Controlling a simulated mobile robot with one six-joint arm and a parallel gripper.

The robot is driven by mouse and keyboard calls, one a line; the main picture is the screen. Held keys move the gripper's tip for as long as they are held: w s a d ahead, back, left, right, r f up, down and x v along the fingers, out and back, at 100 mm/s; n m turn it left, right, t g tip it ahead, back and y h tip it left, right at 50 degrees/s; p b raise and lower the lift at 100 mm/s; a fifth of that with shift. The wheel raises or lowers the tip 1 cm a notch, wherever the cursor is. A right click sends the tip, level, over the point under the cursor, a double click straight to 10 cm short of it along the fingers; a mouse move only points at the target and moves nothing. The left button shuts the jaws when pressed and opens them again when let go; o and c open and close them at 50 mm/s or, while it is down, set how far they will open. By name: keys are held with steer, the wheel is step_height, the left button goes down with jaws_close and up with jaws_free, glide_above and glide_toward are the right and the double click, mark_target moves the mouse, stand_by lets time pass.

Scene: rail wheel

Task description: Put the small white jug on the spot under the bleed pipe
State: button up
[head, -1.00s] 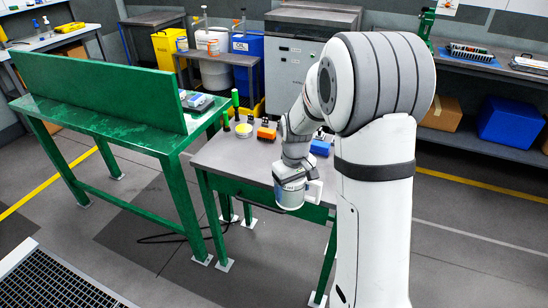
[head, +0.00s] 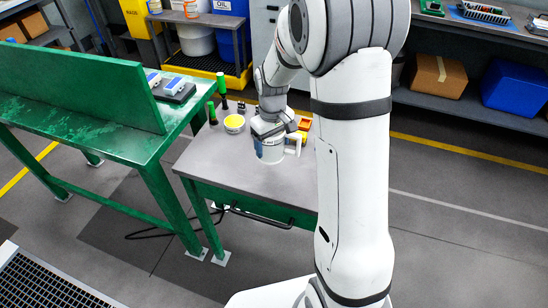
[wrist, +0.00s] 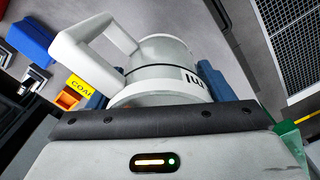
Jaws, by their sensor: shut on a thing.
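The small white jug (head: 270,150) hangs upright from my gripper (head: 268,130) in the head view, in front of or over the front part of the grey-topped table (head: 215,165). Its handle points right. In the wrist view the jug (wrist: 160,70) fills the middle, its handle to the left and dark lettering on its side. My gripper is shut on the jug; the fingertips are mostly hidden. I cannot tell whether the jug's base touches the tabletop. I cannot make out the bleed pipe or the spot under it.
A yellow-topped tin (head: 234,124), green-handled items (head: 221,83) and an orange box (head: 304,122) stand at the back of the table. A green bench with an upright panel (head: 80,80) is at left. A floor grating (head: 45,280) lies at front left. The table's front left is bare.

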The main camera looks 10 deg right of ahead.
mark_target(275, 159)
steer(key=f, duration=0.4)
steer(key=f+p, duration=0.1)
steer(key=f, duration=0.2)
steer(key=shift+s+d, duration=0.1)
steer(key=shift+d, duration=0.2)
steer(key=shift+f, duration=0.4)
steer(key=shift+f, duration=0.1)
steer(key=o, duration=1.1)
steer(key=shift+c, duration=0.2)
